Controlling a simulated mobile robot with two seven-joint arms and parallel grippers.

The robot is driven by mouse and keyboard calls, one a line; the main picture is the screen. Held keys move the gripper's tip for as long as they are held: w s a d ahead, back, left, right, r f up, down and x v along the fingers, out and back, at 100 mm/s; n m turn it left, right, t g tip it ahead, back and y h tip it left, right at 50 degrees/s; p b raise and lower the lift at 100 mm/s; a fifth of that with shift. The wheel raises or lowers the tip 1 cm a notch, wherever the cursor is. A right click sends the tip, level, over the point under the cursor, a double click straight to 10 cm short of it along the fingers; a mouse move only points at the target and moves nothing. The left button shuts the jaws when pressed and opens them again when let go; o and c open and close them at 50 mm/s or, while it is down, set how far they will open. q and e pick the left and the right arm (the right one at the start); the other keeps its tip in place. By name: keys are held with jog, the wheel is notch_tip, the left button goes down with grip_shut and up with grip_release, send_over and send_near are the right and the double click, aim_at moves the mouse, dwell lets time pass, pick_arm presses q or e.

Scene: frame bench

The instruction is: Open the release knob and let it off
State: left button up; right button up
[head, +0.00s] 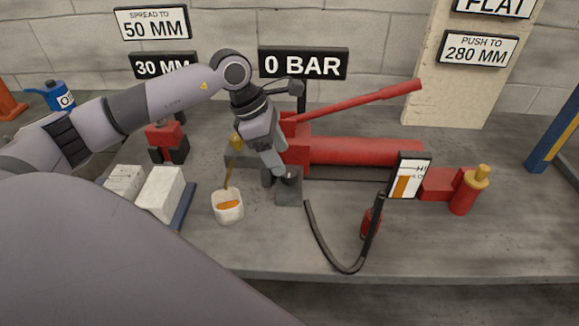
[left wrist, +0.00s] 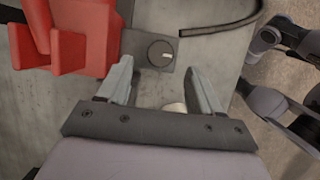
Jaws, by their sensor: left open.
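The release knob (left wrist: 160,53) is a dark round dial with a pale mark, on a grey block at the top middle of the left wrist view. In the head view the grey block (head: 289,193) is partly hidden by my gripper, and I cannot make out the knob. The red hand pump (head: 365,151) has a long red handle (head: 355,102) slanting up to the right. My left gripper (head: 281,178) is over the block; its open fingers also show in the left wrist view (left wrist: 160,85), with the knob just beyond the tips. I cannot tell whether they touch.
A sign (head: 303,63) reads "0 BAR". A black hose (head: 325,250) curves in front of the pump towards a small gauge board (head: 407,178). A white cup (head: 228,207) with a brush stands left of the block, near white blocks (head: 160,190). The bench's front right is clear.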

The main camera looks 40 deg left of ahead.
aim_at(289, 172)
pick_arm(q)
jog(key=x, duration=0.5)
jog(key=shift+c, duration=0.3)
jog(key=c, duration=1)
